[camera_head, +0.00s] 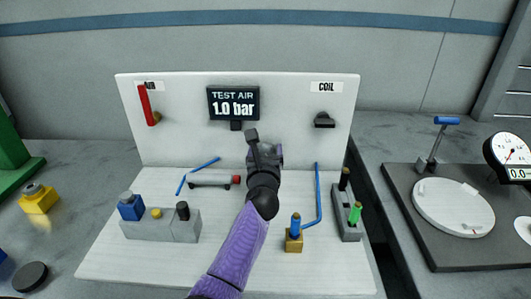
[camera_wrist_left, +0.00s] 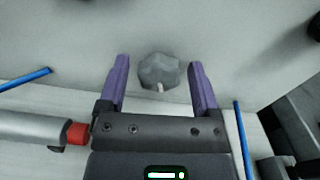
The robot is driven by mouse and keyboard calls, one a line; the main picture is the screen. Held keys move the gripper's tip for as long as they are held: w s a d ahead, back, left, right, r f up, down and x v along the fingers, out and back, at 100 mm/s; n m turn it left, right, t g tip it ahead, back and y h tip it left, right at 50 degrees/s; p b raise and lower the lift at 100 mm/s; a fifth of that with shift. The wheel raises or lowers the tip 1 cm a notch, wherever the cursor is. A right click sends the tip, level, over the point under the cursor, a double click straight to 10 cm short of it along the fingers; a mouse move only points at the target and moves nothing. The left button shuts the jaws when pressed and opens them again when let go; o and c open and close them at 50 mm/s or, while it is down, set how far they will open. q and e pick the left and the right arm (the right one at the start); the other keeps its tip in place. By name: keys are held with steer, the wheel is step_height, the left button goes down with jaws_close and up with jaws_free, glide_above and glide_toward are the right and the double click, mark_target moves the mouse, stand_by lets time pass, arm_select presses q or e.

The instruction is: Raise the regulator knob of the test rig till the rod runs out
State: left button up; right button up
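The regulator knob (camera_wrist_left: 158,70) is a grey faceted knob on the white panel, with a pale mark at its lower edge in the left wrist view. In the head view my gripper largely hides it. My left gripper (camera_wrist_left: 160,82) is open, its purple fingers on either side of the knob with gaps visible. It also shows in front of the panel in the head view (camera_head: 264,145). A grey cylinder (camera_head: 208,184) with a red end (camera_head: 236,180) lies on the rig's base; no extended rod is visible. The display (camera_head: 233,103) reads "TEST AIR 1.0 bar". My right gripper is out of view.
A red lever (camera_head: 146,105) is at the panel's left, a black switch (camera_head: 324,120) under "COIL" at its right. Blue tubes (camera_head: 318,195), a grey block with buttons (camera_head: 160,225) and a brass fitting (camera_head: 294,240) stand on the base. A gauge stand (camera_head: 455,225) is at the right.

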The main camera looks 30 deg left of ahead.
arm_select(q)
steer(key=c, duration=0.7)
jaws_close()
steer(key=shift+r+m+p, duration=0.25)
steer(key=shift+m+p, duration=0.7)
steer(key=shift+m, duration=0.15)
steer(key=shift+f+m, duration=0.15)
steer(key=shift+m, duration=0.25)
steer(key=shift+d+f, duration=0.1)
steer(key=o, duration=0.9)
jaws_free()
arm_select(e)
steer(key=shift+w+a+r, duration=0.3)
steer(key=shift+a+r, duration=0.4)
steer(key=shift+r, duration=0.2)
